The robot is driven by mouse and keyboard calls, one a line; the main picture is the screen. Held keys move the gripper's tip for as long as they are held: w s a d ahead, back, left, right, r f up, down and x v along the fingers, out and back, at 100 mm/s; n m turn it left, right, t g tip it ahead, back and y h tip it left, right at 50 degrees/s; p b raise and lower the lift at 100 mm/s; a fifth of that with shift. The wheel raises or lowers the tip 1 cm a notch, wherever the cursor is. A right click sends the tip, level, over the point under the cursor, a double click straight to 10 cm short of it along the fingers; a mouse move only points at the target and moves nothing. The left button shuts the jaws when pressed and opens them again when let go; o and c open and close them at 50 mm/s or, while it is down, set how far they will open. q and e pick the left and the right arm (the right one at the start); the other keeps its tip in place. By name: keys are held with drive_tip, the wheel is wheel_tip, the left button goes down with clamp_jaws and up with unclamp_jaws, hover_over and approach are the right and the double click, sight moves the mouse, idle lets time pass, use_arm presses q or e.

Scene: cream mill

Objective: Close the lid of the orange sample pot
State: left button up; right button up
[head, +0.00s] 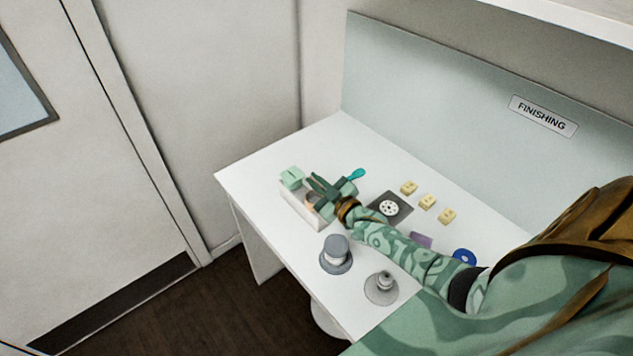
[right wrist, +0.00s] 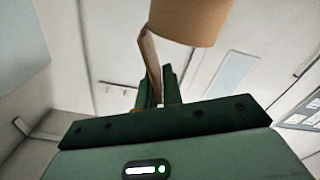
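The orange sample pot (head: 310,199) stands in a low white tray (head: 297,207) at the left end of the table, mostly hidden by my right gripper. In the right wrist view the orange pot (right wrist: 190,20) is large at the top, with its lid (right wrist: 149,62) showing as a thin flap standing away from the body at a steep angle. My right gripper (head: 318,186) is at the pot; its green fingers (right wrist: 157,85) look close together near the lid's edge. Whether they touch the lid I cannot tell. My left gripper is out of view.
A green pot (head: 292,177) stands at the tray's far end. A teal scoop (head: 356,174), a dark plate with a white disc (head: 389,208) and several yellow blocks (head: 427,201) lie behind my forearm. A grey hat-shaped piece (head: 336,254) and a grey weight (head: 381,288) stand in front.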

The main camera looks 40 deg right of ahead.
drive_tip(key=shift+o, duration=1.2)
drive_tip(key=s+d, duration=0.1)
drive_tip(key=s, duration=1.5)
drive_tip(key=shift+s+d, duration=0.15)
drive_tip(key=shift+d, duration=0.05)
drive_tip(key=shift+r, duration=0.1)
